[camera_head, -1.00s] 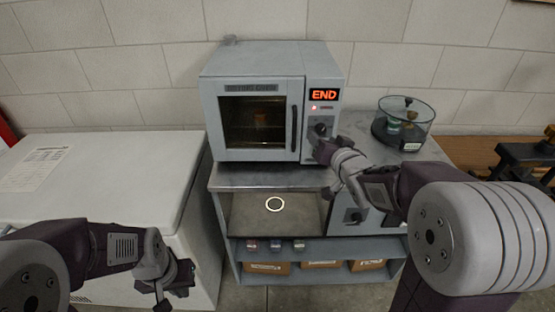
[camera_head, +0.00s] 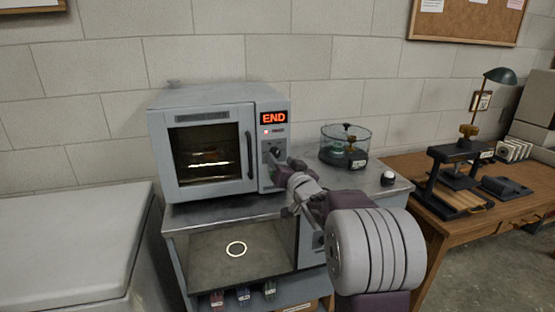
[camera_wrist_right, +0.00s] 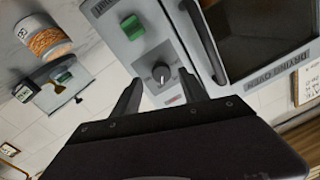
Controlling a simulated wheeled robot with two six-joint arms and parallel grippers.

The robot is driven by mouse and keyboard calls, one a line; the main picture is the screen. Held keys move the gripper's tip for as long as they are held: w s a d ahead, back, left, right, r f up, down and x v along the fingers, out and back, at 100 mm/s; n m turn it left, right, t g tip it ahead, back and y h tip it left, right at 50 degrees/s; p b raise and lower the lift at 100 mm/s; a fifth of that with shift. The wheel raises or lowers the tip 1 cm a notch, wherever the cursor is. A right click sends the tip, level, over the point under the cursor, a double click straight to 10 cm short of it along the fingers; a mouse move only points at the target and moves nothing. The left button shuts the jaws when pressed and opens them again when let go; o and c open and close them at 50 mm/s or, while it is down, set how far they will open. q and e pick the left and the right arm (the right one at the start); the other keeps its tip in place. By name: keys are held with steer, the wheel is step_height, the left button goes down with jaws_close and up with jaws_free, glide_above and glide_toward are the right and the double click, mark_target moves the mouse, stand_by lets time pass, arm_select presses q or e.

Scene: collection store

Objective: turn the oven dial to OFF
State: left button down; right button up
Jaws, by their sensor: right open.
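The drying oven (camera_head: 209,146) stands on a metal-topped bench, its door shut and its red display (camera_head: 273,118) reading END. The round dark dial (camera_wrist_right: 161,74) is on its control panel; a pale mark shows on it, but I cannot read its setting. In the head view the dial (camera_head: 275,152) is partly covered by my right gripper (camera_head: 274,163). In the right wrist view my right gripper (camera_wrist_right: 160,82) is open, one finger on each side of the dial; I cannot tell whether they touch it. My left gripper is out of view.
The oven door handle (camera_head: 250,155) is close left of the gripper. A round glass vessel (camera_head: 345,145) stands on the bench to the right. A wooden desk (camera_head: 405,172) with a black press (camera_head: 452,175) is farther right. A white chest (camera_head: 75,235) stands at left.

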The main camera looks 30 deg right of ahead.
mark_target(276, 155)
steer(key=shift+w+d, duration=0.15)
steer(key=shift+w, duration=0.65)
steer(key=shift+w+d, duration=0.1)
steer(key=shift+w, duration=0.7)
steer(key=shift+c, duration=0.2)
jaws_close()
